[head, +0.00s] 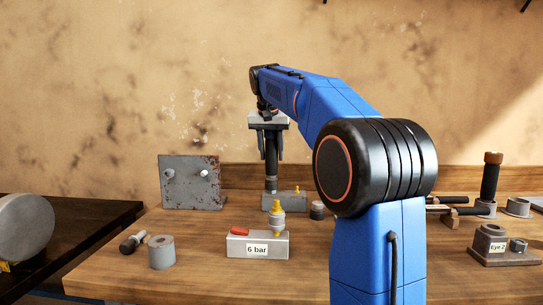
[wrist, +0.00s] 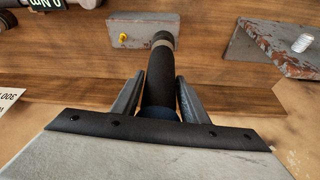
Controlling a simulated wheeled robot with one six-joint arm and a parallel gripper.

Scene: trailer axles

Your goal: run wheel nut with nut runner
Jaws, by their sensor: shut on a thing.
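My gripper (head: 270,132) points down over the back of the bench and is shut on a dark upright cylindrical tool, seemingly the nut runner (head: 271,160). In the wrist view the nut runner (wrist: 159,82) runs between the two fingers, with a grey band near its far end. Its lower end is at a grey block with a small yellow fitting (head: 284,201); I cannot tell whether they touch. A rusty steel plate (head: 190,190) with two studs stands to the left. It also shows at the right of the wrist view (wrist: 270,48). I cannot make out a wheel nut.
A grey block labelled "6 bar" (head: 240,248) with a red lever and yellow fitting stands in front. An "Eye 2" holder (head: 488,245) and a black-handled tool (head: 490,182) are at right.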

